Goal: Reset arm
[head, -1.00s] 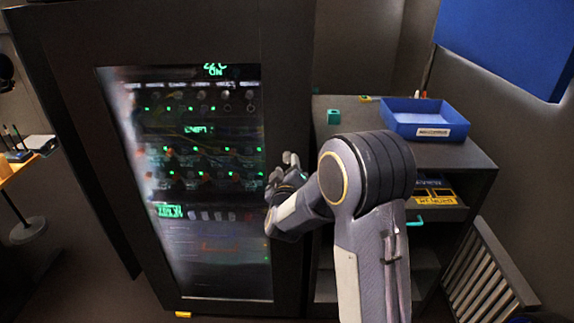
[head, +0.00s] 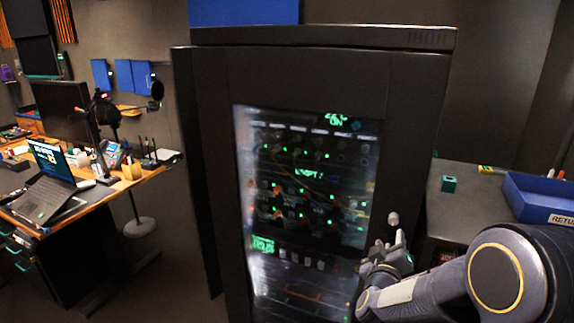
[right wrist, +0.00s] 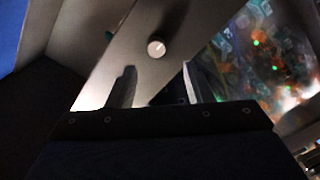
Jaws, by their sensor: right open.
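My right gripper (head: 392,250) is in front of the right edge of a tall black cabinet with a glass door. In the right wrist view its two fingers (right wrist: 158,88) stand apart with nothing between them. A small round pale knob (right wrist: 156,48) on the cabinet's door frame shows just beyond the fingertips. The same knob shows in the head view (head: 393,218), just above the fingers, and appears apart from them. My left gripper is in neither view.
The cabinet's glass door (head: 300,215) shows rows of green lights. A side table (head: 455,215) at right holds a teal cube (head: 449,184) and a blue tray (head: 540,197). A desk with a laptop (head: 50,185) stands at left. Floor shows between desk and cabinet.

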